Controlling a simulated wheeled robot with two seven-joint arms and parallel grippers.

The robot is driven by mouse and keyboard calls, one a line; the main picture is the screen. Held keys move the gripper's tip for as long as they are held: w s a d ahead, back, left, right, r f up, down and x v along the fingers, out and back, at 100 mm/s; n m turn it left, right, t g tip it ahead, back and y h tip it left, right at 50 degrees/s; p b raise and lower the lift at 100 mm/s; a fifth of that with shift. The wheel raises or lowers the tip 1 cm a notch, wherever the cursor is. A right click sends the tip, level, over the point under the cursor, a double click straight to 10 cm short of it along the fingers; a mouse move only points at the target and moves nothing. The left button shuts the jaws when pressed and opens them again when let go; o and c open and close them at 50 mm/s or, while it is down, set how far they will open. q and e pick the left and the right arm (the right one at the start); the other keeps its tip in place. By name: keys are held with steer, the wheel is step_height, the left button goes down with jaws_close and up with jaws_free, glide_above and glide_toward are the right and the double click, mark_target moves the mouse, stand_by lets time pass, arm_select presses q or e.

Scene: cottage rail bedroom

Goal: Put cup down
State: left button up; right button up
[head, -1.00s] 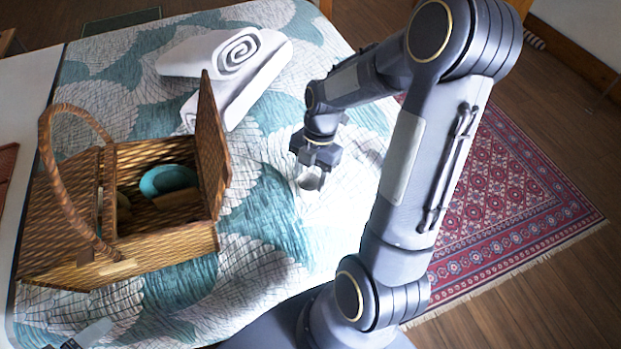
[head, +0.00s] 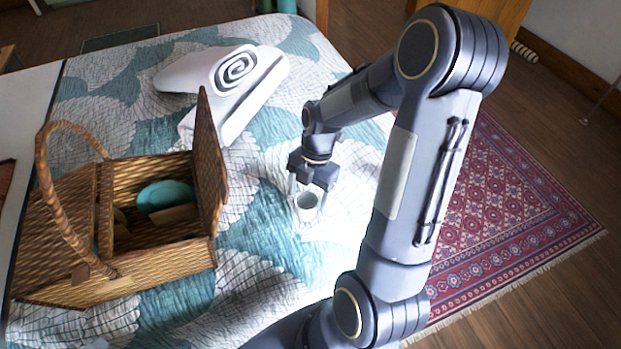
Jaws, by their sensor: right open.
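A small pale cup (head: 307,207) stands upright on the patterned bedspread, right of the picnic basket. My right gripper (head: 308,190) is open directly above and behind the cup. Its fingers are spread to either side of the cup's rim. Whether a finger still touches the cup I cannot tell. My left gripper is not clearly in view.
The open wicker basket (head: 160,262), with a tall handle, raised lid and teal dish (head: 165,196) inside, stands on the bed (head: 262,272) at left. Rolled white towels (head: 228,80) lie behind. A red patterned rug (head: 510,190) lies on the floor at right.

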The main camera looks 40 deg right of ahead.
steer(key=p+v, duration=0.1)
steer(key=v, duration=1.1)
steer(key=s+a+r+m+t, duration=0.2)
steer(key=s+a+m, duration=0.4)
steer(key=m, duration=0.5)
steer(key=s+a+r+m+t, duration=0.3)
steer(key=s+a+m, duration=0.3)
steer(key=m, duration=0.6)
steer(key=shift+s+a+t+y, duration=0.35)
steer(key=shift+s+t+y, duration=0.1)
steer(key=shift+t, duration=0.35)
